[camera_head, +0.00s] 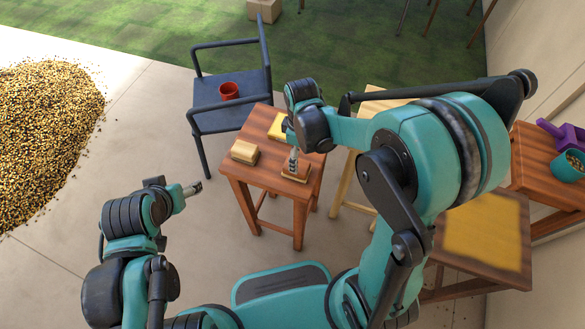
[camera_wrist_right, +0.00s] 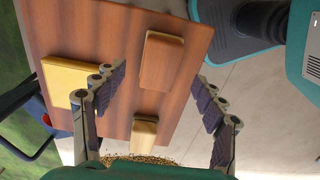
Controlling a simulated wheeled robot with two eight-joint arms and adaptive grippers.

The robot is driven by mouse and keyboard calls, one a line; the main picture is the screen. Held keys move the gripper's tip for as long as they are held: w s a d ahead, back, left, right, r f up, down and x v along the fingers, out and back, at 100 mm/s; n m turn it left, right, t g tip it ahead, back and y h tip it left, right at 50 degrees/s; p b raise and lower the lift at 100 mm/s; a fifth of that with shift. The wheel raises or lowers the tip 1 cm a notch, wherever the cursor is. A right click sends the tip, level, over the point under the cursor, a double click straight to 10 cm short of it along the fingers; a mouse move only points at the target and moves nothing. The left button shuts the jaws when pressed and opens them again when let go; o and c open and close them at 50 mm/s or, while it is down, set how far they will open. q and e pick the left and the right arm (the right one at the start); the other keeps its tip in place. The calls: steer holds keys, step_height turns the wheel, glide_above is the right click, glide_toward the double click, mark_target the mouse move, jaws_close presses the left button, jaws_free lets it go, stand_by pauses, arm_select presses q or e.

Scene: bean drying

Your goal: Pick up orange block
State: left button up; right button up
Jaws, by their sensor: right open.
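An orange-brown block (camera_wrist_right: 161,62) with a pale edge lies flat on the small wooden table (camera_wrist_right: 105,20). In the head view the block (camera_head: 296,174) is partly hidden under my right gripper (camera_head: 293,163). In the wrist view my right gripper (camera_wrist_right: 160,95) is open and empty, its two fingers wide apart, with the block seen between and beyond them. How high the fingertips are above the table is hard to tell. My left gripper (camera_head: 193,188) is left of the table, away from the block; its jaw opening is too small to judge.
A tan block (camera_head: 244,151) and a flat yellow block (camera_head: 280,127) also lie on the table. A blue chair (camera_head: 225,118) holding a red cup (camera_head: 229,90) stands behind it. A bean pile (camera_head: 45,130) is at far left. A table with a yellow top (camera_head: 485,238) is at right.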

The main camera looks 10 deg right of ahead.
steer(key=f+b, duration=0.1)
steer(key=f, duration=0.1)
steer(key=f+b, duration=0.1)
steer(key=f, duration=0.1)
steer(key=f+b, duration=0.1)
steer(key=f, duration=0.1)
steer(key=shift+w+a+f, duration=0.15)
steer(key=shift+a+f, duration=0.15)
steer(key=shift+a, duration=0.05)
steer(key=shift+r, duration=0.1)
steer(key=shift+c, duration=0.9)
steer(key=c, duration=1.1)
